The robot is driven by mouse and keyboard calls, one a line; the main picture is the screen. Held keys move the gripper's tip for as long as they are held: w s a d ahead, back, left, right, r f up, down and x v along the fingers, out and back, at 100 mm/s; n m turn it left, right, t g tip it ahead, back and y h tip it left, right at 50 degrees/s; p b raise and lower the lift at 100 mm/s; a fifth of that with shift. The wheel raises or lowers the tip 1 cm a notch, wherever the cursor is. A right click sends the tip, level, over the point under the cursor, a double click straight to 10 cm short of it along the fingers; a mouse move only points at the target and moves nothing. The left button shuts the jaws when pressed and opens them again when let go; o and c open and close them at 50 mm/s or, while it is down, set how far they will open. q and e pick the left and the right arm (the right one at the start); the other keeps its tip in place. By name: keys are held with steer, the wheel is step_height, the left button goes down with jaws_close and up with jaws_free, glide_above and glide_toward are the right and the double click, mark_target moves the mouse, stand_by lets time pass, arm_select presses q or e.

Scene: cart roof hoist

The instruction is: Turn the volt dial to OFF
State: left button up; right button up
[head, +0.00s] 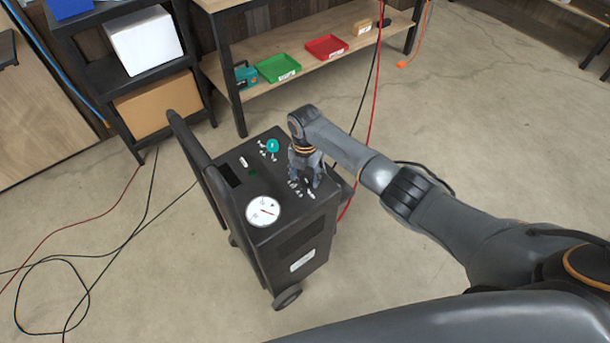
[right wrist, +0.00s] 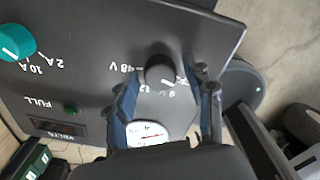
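The volt dial is a black round knob (right wrist: 160,72) on the dark top panel of the cart (head: 290,235). White marks around it include "48 V", and part of its scale is hidden by my fingers. A short white pointer mark shows on it, but the setting it points at is unclear. My right gripper (head: 305,178) points down over the panel. In the right wrist view my right gripper (right wrist: 165,72) is open, with one finger on each side of the knob and small gaps showing. In the head view it mostly covers the dial. My left gripper is not in view.
A teal knob (head: 272,146) with amp marks sits beside the dial. A white gauge (head: 263,211) and the cart's handle (head: 197,160) are toward the left. A red cable (head: 375,90) hangs behind my arm. A bench with green (head: 279,68) and red trays (head: 326,47) stands behind.

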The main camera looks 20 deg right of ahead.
mark_target(305, 178)
step_height(305, 178, up, 12)
stand_by(0.7)
stand_by(0.4)
